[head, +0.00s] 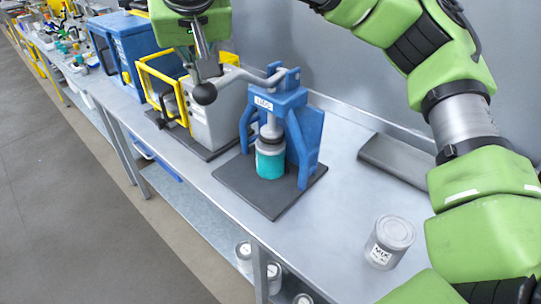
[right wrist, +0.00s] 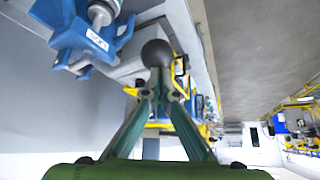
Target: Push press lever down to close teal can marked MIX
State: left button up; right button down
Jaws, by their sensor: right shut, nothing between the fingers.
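The blue press (head: 305,135) stands on a dark base plate, with a teal can (head: 270,162) upright under its ram. A dark and grey part sits at the can's top; whether the lid is seated I cannot tell. No marking shows on the teal can. The grey press lever (head: 245,75) reaches left from the press top to a dark ball knob (head: 204,93), which also shows in the right wrist view (right wrist: 157,53). My right gripper (head: 206,72) is shut and empty, its fingertips (right wrist: 160,78) right at the knob; contact is unclear. My left gripper is out of view.
A grey can marked MIX (head: 390,243) stands on the bench at right. A grey machine with a yellow frame (head: 210,110) and a blue box (head: 130,50) stand left of the press. A flat grey block (head: 395,160) lies near the wall. Several cans sit on the lower shelf.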

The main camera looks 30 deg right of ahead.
jog(key=shift+w+d+r+p, duration=0.1)
jog(key=shift+d+r+p, duration=0.05)
jog(key=shift+r+p, duration=1)
jog(key=shift+d+r+p, duration=0.15)
jog(key=shift+r+p, duration=0.75)
jog(key=shift+r, duration=0.45)
jog(key=shift+w+d+r+p, duration=0.1)
jog(key=shift+d+r+p, duration=0.15)
jog(key=shift+r+p, duration=0.4)
jog(key=shift+w+d+r+p, duration=0.1)
jog(key=shift+d+r+p, duration=0.1)
jog(key=shift+r+p, duration=0.45)
jog(key=shift+w+d+r+p, duration=0.1)
jog(key=shift+d+r+p, duration=0.15)
jog(key=shift+r+p, duration=0.4)
notch_tip(320, 180, up, 7)
jog(key=p, duration=0.6)
